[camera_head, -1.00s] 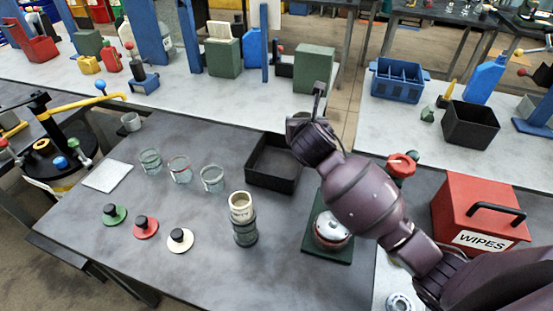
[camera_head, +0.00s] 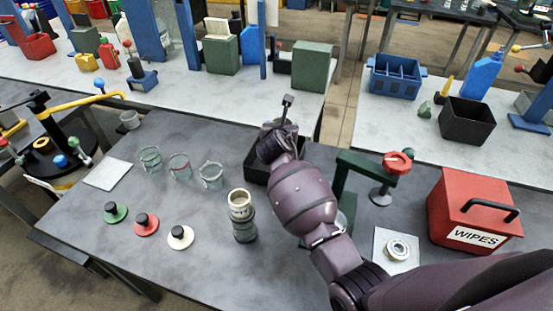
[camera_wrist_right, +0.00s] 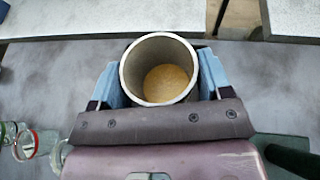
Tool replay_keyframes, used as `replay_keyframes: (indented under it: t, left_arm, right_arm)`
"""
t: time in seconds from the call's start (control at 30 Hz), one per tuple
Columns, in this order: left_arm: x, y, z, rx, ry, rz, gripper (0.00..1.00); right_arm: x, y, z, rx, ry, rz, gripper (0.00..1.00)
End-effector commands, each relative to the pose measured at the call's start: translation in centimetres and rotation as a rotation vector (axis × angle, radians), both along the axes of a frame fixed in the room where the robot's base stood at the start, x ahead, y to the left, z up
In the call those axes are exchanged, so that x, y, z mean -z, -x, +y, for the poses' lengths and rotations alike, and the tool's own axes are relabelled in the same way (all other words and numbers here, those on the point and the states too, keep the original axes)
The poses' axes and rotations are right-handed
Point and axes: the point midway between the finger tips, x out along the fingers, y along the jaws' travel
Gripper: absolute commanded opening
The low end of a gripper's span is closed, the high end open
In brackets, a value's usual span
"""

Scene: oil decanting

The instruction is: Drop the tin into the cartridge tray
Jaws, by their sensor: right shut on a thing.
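The tin (camera_wrist_right: 160,70) is a grey, open-topped cylinder with an amber bottom showing inside, seen in the right wrist view. My right gripper (camera_wrist_right: 158,85) is shut on it, with a blue finger pad on each side. In the head view my right gripper (camera_head: 278,140) hides the tin. The cartridge tray (camera_head: 254,172) is a black, low-walled box on the grey table, mostly hidden behind my right gripper and arm. I cannot tell whether the tin is directly above it. My left gripper is not in view.
A white cup on a dark stack (camera_head: 242,215) stands left of my arm. Several glass jars (camera_head: 180,167) and knobbed discs (camera_head: 146,225) lie further left.

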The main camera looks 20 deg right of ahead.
Motion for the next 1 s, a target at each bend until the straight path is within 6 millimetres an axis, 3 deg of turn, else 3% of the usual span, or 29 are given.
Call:
replay_keyframes:
  t: [0.2,0.4,0.83,0.87,1.0]
  left_arm:
    - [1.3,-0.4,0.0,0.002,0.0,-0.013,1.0]
    - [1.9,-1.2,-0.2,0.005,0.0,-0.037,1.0]
    - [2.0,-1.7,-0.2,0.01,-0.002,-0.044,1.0]
    - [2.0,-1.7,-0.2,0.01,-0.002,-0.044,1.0]
    - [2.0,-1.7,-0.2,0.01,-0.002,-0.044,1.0]
  right_arm:
    - [2.9,0.0,0.1,0.0,-0.003,0.001,0.44]
    - [4.0,0.0,0.1,-0.001,-0.002,-0.002,0.44]
    - [4.3,0.0,0.1,-0.001,-0.001,-0.001,0.44]
    - [4.3,0.0,0.0,-0.001,-0.001,-0.001,0.73]
    - [4.3,0.0,0.0,-0.001,-0.001,-0.001,0.95]
